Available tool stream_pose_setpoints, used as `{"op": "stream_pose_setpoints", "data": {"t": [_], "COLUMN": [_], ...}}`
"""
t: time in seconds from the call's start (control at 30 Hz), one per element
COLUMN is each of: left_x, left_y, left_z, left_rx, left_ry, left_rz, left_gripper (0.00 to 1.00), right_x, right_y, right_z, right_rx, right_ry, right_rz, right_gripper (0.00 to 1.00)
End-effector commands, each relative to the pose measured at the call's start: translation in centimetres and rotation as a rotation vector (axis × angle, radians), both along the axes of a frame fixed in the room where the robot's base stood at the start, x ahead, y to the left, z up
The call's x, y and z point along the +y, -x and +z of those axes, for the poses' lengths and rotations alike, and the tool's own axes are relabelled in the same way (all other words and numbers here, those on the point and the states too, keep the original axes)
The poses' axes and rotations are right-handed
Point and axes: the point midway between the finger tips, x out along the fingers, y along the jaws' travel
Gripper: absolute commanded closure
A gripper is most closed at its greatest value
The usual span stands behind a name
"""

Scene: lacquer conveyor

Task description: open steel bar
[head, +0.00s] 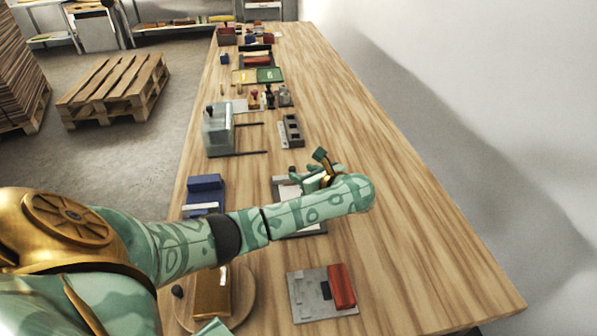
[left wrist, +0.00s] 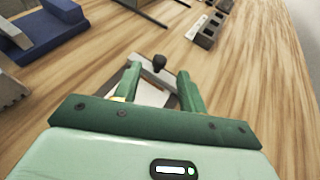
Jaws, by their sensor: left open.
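A grey frame (head: 312,229) with a white sheet on it lies flat on the table under my left forearm, partly hidden by the arm. In the left wrist view a black knob (left wrist: 160,62) stands at the far edge of the grey frame (left wrist: 146,62), just beyond my fingertips. I cannot make out clearly which part is the steel bar. My left gripper (head: 301,178) is over the frame; in the left wrist view its two fingers (left wrist: 159,82) are apart, with the white sheet visible between them and nothing held. My right gripper does not show.
A blue block (head: 205,184) sits left of the frame. A glass-sided box (head: 218,130) with two dark rods and a dark slotted block (head: 292,130) stand farther back. A grey plate with a red block (head: 341,286) lies nearer. The table's right side is clear.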

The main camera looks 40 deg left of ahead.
Motion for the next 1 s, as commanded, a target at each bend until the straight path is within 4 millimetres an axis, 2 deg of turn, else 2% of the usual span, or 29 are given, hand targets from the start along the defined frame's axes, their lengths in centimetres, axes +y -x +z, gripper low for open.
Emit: {"op": "stream_pose_setpoints", "data": {"t": [0.03,0.2,0.6,0.73,0.77,0.9,1.0], "left_x": [1.0,3.1,3.8,3.8,3.8,3.7,2.6], "left_y": [-0.2,-0.7,-0.9,-0.9,-0.9,-0.9,-0.9], "left_z": [-0.8,-1.5,-1.6,-1.6,-1.6,-1.6,-1.7], "left_rx": [0.003,0.003,0.0,0.0,0.0,-0.001,-0.005], "left_ry": [-0.005,-0.003,0.001,0.001,0.001,0.002,0.009], "left_rz": [0.0,0.0,-0.001,-0.001,-0.001,-0.003,-0.018], "left_gripper": [0.59,0.59,0.59,0.95,1.0,1.0,1.0], "right_x": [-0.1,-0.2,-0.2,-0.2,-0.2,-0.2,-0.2], "right_y": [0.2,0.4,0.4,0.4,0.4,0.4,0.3], "right_z": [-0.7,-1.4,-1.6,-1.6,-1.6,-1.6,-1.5], "right_rx": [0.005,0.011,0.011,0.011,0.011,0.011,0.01], "right_ry": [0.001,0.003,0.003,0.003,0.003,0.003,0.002], "right_rz": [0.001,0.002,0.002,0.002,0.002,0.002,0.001], "right_gripper": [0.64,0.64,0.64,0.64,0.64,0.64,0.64]}}
